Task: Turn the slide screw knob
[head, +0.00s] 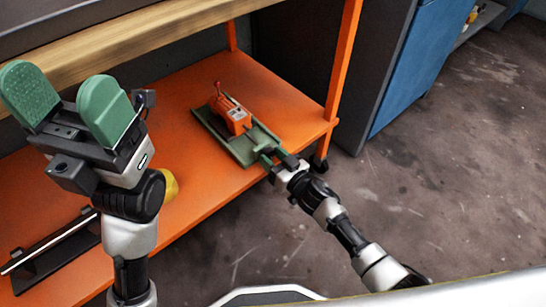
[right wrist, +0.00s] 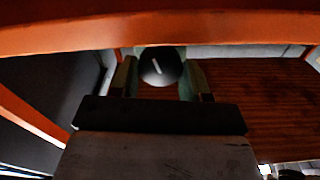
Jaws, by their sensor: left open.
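An orange device (head: 232,116) with a red-tipped lever sits on a green slide base (head: 246,150) on the orange shelf. In the right wrist view, a round black knob (right wrist: 161,66) with a pale line lies between the green fingers of my right gripper (right wrist: 160,78). The line leans slightly from upright. The fingers flank the knob closely; whether they press on it I cannot tell. In the head view my right gripper (head: 273,160) is at the near end of the slide base. The knob is hidden there. My left gripper (head: 66,100) is open, empty and raised at the left.
The orange shelf (head: 185,95) lies under a wooden top (head: 140,40), with an orange post (head: 343,60) to the right of the device. A yellow object (head: 170,185) is partly hidden behind my left arm. A black rail-like object (head: 50,250) lies at the left.

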